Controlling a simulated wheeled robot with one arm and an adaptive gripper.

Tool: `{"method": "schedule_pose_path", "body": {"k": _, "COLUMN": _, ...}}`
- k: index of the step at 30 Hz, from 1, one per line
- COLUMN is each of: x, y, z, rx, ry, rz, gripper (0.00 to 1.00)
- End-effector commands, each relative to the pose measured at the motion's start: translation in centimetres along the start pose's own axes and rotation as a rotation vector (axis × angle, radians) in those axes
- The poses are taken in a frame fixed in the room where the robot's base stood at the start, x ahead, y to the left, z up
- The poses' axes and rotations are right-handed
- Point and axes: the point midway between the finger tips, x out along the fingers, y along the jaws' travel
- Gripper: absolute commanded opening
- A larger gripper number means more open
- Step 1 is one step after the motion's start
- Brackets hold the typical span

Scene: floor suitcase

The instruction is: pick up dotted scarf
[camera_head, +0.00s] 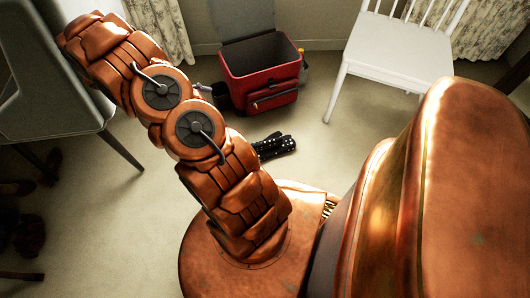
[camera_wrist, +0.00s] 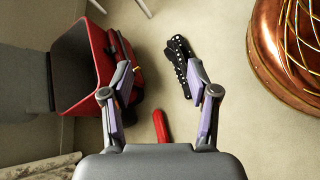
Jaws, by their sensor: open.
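The dotted scarf (camera_head: 275,146) is black with white dots and lies rolled or folded on the floor, in front of the red suitcase in the head view. My arm hides part of its left side there. In the wrist view the dotted scarf (camera_wrist: 179,60) lies beyond my fingertips, nearer the right finger. My gripper (camera_wrist: 164,90) is open with nothing between its fingers, and the floor shows below it.
The open red suitcase (camera_head: 262,80) stands by the back wall; it is also at left in the wrist view (camera_wrist: 92,92). A red object (camera_wrist: 160,127) lies on the floor. A white chair (camera_head: 401,48) stands at right, a grey chair (camera_head: 52,85) at left.

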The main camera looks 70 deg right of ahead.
Motion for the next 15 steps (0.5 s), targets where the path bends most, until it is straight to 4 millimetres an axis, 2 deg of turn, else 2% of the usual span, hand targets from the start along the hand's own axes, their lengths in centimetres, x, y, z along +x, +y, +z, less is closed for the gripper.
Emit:
{"method": "schedule_pose_path", "body": {"k": 1, "x": 2.2, "y": -0.5, "z": -2.1, "rx": -0.016, "ry": -0.017, "rz": 0.004, "gripper": 0.6}}
{"method": "schedule_pose_path", "body": {"k": 8, "x": 9.2, "y": -1.4, "z": -8.7, "rx": -0.088, "ry": -0.071, "rz": 0.043, "gripper": 0.6}}
{"method": "schedule_pose_path", "body": {"k": 15, "x": 16.9, "y": -3.6, "z": -15.3, "rx": -0.17, "ry": -0.115, "rz": 0.073, "gripper": 0.6}}
